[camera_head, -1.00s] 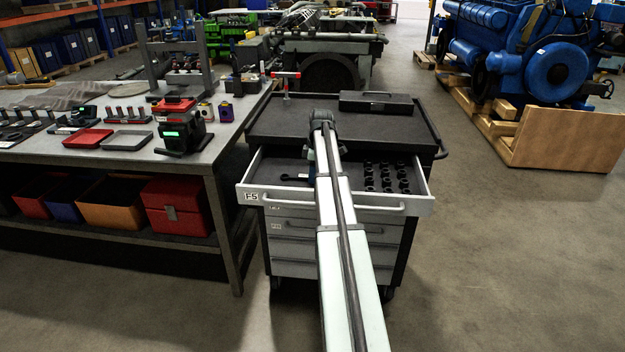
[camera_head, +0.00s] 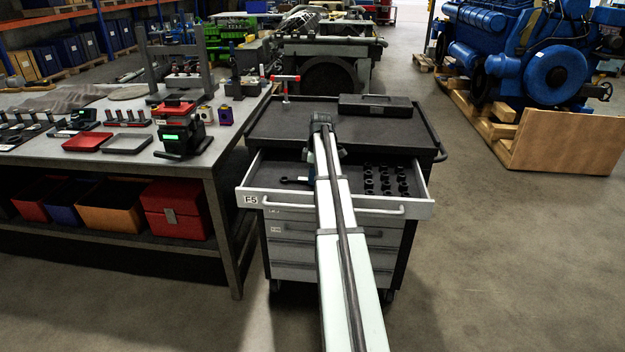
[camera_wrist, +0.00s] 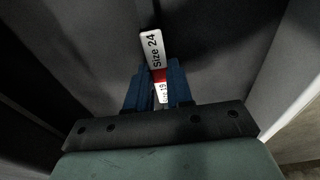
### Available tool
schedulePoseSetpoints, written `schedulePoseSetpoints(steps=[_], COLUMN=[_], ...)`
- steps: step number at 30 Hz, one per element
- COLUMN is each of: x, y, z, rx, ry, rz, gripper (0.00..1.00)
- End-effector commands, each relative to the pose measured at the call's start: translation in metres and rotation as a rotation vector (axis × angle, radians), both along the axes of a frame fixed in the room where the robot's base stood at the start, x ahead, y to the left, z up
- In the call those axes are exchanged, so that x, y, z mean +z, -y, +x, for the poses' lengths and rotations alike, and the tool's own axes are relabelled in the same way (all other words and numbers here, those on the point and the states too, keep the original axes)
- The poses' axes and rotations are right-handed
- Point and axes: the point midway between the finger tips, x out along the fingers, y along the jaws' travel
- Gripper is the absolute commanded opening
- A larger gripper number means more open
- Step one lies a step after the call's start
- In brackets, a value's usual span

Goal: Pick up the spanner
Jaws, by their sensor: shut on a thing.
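The spanner (camera_head: 297,180) shows in the head view in the left part of the open drawer. Only its left end shows, because my arm covers the rest. In the wrist view my gripper (camera_wrist: 160,84) has its two blue fingers close together around a narrow piece. That piece has a white tag reading "Size 24" (camera_wrist: 152,48), a red band and a second, partly hidden white label. I take it for part of the spanner. In the head view the fingers are mostly hidden behind my arm. I cannot tell whether the spanner touches the drawer floor.
The open drawer (camera_head: 420,207) has several black sockets (camera_head: 385,180) on its right side. A black case (camera_head: 375,105) and a red-topped tool (camera_head: 285,82) stand on the cart top (camera_head: 270,125). A workbench (camera_head: 225,145) stands close on the left.

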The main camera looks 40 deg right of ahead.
Motion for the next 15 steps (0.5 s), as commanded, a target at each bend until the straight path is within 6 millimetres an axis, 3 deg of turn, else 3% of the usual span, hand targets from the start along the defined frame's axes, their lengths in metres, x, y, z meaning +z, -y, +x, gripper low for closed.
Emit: schedulePoseSetpoints(steps=[5,15], x=[0.018,0.076], y=[0.0,0.001], z=[0.001,0.001], rx=[0.0,0.0], ry=[0.001,0.001], rz=[-0.001,-0.001], gripper=[0.0,0.0])
